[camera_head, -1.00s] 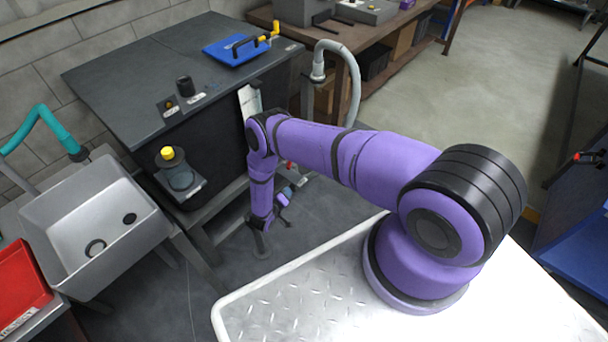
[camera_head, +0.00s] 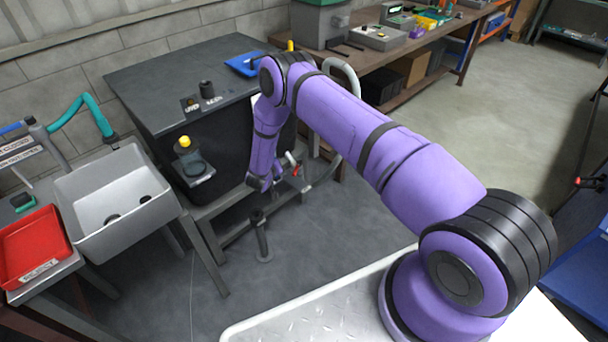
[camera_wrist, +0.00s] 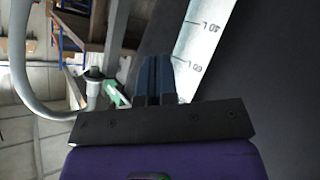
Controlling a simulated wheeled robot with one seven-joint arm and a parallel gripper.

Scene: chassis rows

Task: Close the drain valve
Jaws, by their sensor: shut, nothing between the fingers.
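A small red-ended lever (camera_head: 291,158) on a light fitting shows below the dark tank in the head view, just right of my wrist. It looks like the drain valve, but its setting is too small to read. My gripper's fingers (camera_wrist: 155,70) are shut and empty in the wrist view. A green and white part (camera_wrist: 116,95) lies just left of the fingers. I cannot tell whether they touch it. In the head view my purple forearm and wrist hang beside the tank (camera_head: 150,130), and the fingertips are hard to make out.
A pale level strip marked in litres (camera_wrist: 205,40) runs up the tank right of the fingers. A grey hose (camera_head: 352,85) curves down behind my arm. A grey sink (camera_head: 120,205) and red tray (camera_head: 35,245) stand left. A short post (camera_head: 260,235) stands on the floor.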

